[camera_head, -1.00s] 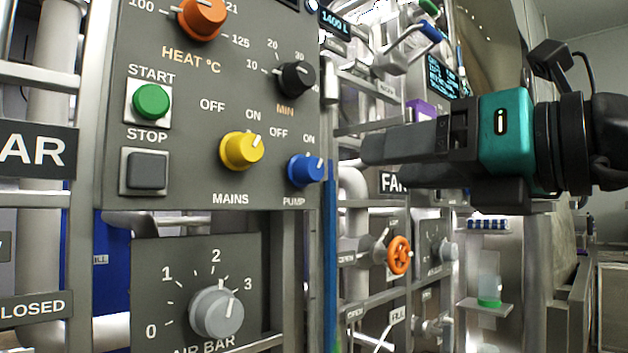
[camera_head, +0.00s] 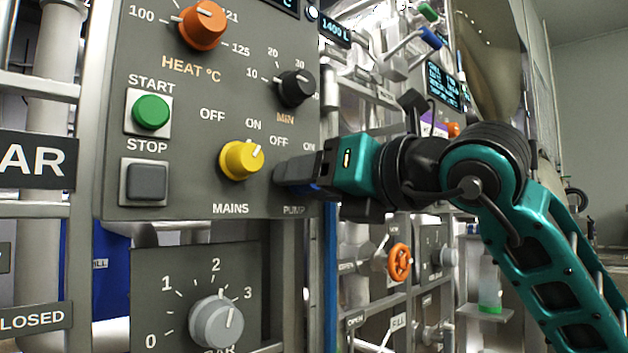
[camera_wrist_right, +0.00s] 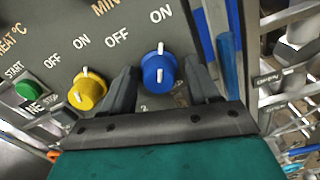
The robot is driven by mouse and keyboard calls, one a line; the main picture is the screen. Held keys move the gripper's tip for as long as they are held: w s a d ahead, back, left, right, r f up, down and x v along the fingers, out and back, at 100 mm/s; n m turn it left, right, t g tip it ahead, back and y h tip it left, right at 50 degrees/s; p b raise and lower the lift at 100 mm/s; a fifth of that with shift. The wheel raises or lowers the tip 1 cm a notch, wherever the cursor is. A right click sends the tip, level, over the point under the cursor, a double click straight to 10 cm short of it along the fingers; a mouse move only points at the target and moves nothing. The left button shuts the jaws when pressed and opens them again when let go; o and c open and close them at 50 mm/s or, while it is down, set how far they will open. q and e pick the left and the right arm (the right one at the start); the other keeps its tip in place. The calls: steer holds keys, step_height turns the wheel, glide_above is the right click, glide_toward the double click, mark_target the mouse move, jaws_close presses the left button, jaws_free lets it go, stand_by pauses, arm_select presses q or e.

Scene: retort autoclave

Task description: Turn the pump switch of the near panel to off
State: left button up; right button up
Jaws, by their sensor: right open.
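The pump switch is a blue knob (camera_wrist_right: 159,72) with a white pointer line. In the right wrist view its pointer faces up towards the ON label (camera_wrist_right: 160,13), with the OFF label (camera_wrist_right: 117,38) up to the left. My right gripper (camera_head: 284,174) is open at the near panel (camera_head: 190,105). Its fingers stand on either side of the blue knob in the wrist view, with visible gaps and no clear contact. In the head view the gripper hides nearly all of the knob. My left gripper is not in view.
The yellow mains knob (camera_head: 241,160) sits close to the left of my right gripper. The black MIN knob (camera_head: 296,89) is above it. The green start button (camera_head: 151,112), grey stop button (camera_head: 147,181) and orange heat knob (camera_head: 203,25) are further left. Pipes and an orange valve wheel (camera_head: 399,262) lie behind.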

steer(key=c, duration=1)
steer(key=shift+f+n, duration=0.1)
steer(key=shift+n, duration=0.2)
steer(key=shift+n+b, duration=0.55)
steer(key=shift+n, duration=0.35)
steer(key=n+b, duration=0.1)
steer(key=n, duration=0.2)
steer(key=shift+w+d+n, duration=0.1)
steer(key=shift+n, duration=0.2)
steer(key=n, duration=0.2)
steer(key=shift+n, duration=0.3)
steer(key=shift+n+b, duration=0.45)
steer(key=shift+n, duration=1.25)
